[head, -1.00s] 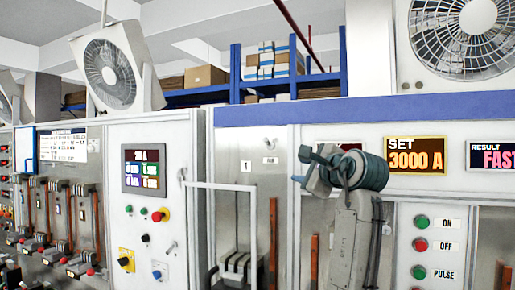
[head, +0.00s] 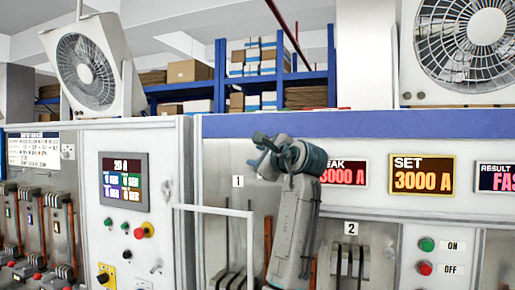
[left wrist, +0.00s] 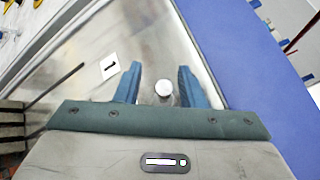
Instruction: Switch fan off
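My left gripper (head: 262,145) is in front of the grey panel, above and right of the "1" label (head: 238,181). In the left wrist view its two blue fingers (left wrist: 160,84) are apart. The knob is hidden in the head view. One white fan (head: 88,72) stands on the cabinet at left and another (head: 475,40) at right. My right gripper is not in view.
A white frame rail (head: 215,209) stands out below left of the gripper. Right are a red display "3000 A" (head: 422,176), a green ON button (head: 427,244) and a red OFF button (head: 424,268). A blue strip (head: 330,123) runs above the panel.

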